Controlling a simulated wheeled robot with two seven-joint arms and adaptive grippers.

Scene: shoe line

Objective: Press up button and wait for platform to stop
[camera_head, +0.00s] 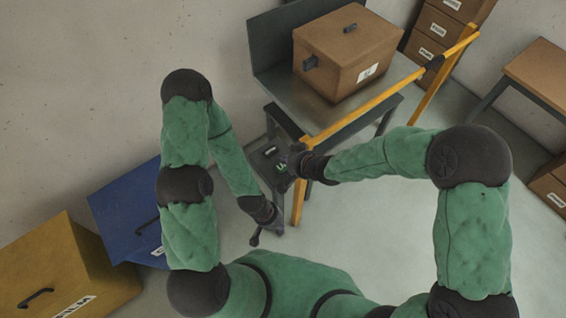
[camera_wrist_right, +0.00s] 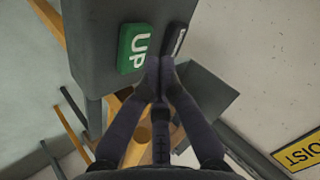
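The green UP button (camera_wrist_right: 133,48) sits on a dark grey control box (camera_wrist_right: 98,55), beside a black button (camera_wrist_right: 176,40). In the head view the UP button (camera_head: 281,168) shows small beside my right gripper (camera_head: 291,158). In the right wrist view the fingertips of my right gripper (camera_wrist_right: 159,64) are together, empty, close to the gap between the two buttons. I cannot tell whether they touch the box. The grey platform (camera_head: 290,88) carries a brown box (camera_head: 340,60). My left gripper (camera_head: 264,232) hangs low, below the control box; its finger opening is unclear.
An orange rail (camera_head: 380,98) runs along the platform's near side. Blue (camera_head: 125,215) and yellow (camera_head: 60,265) bins stand at the left. Brown drawers (camera_head: 432,35) and a table (camera_head: 540,75) stand at the right. A yellow sign (camera_wrist_right: 300,150) shows in the wrist view.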

